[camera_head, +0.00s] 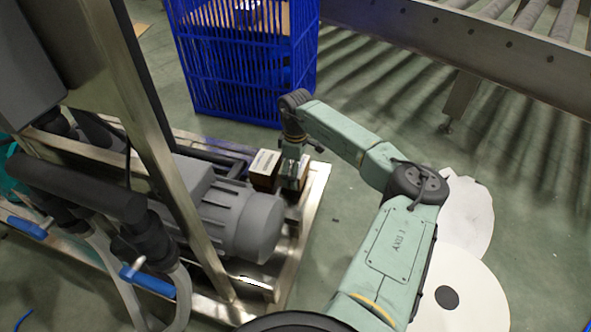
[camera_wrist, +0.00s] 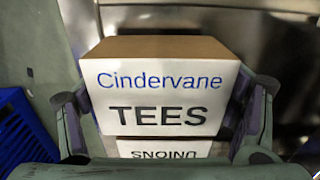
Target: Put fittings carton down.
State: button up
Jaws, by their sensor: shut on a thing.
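The fittings carton (camera_wrist: 165,95), a brown box with a white face marked "Cindervane TEES", fills the gap between my gripper's fingers in the wrist view. My gripper (camera_head: 294,172) is shut on it and points down over the corner of the metal skid (camera_head: 310,205). The fingers hide most of the held carton in the head view. A second carton (camera_head: 264,168) stands close to the left of it. Its "UNIONS" label (camera_wrist: 165,149) shows upside down and smaller below the held carton in the wrist view. Whether the held carton touches the skid cannot be told.
A grey motor (camera_head: 245,220) and pipework occupy the skid left of my gripper. A blue slatted crate (camera_head: 215,75) stands behind. A roller conveyor (camera_head: 480,40) runs along the back right. White round sheets (camera_head: 465,300) lie on the floor at right.

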jog(key=shift+f, duration=0.6)
jog(key=o, duration=1.5)
jog(key=shift+c, duration=0.2)
